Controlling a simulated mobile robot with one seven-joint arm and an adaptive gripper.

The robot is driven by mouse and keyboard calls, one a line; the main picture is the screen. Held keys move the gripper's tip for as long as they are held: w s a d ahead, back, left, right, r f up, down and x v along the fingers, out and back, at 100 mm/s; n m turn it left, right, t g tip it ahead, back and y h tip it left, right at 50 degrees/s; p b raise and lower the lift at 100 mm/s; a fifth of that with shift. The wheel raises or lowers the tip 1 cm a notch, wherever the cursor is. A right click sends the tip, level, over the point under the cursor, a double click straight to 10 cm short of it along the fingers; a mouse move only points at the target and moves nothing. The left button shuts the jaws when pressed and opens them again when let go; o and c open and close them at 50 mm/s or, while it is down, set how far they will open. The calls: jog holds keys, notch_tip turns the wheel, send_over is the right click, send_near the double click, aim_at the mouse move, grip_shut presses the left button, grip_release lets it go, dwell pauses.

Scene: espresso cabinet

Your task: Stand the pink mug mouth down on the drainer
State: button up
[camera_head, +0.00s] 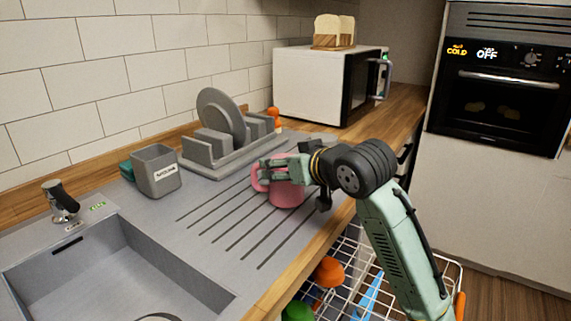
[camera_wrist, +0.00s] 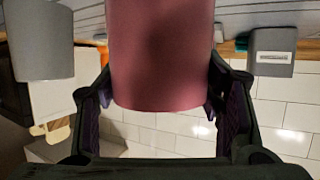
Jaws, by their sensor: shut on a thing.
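The pink mug (camera_head: 287,194) is at the far right part of the grey ridged drainer (camera_head: 205,232), its handle toward the left. My gripper (camera_head: 290,168) reaches in from the right and is shut on the mug near its upper part. In the wrist view the pink mug (camera_wrist: 162,55) fills the space between the two fingers of my gripper (camera_wrist: 160,100). The mug looks about upright, at or just above the ridges; I cannot tell if its base touches. No opening shows, and the gripper hides its top in the head view, so I cannot tell which end is up.
A grey dish rack (camera_head: 215,155) with a plate (camera_head: 222,113) stands behind the mug. A labelled grey pot (camera_head: 157,172) is to the left, and the sink (camera_head: 110,275) lies front left. A microwave (camera_head: 318,85) stands at the back. An open dishwasher rack (camera_head: 345,270) is below the counter edge.

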jog(key=shift+f, duration=0.35)
jog(key=o, duration=1.5)
jog(key=v, duration=1.2)
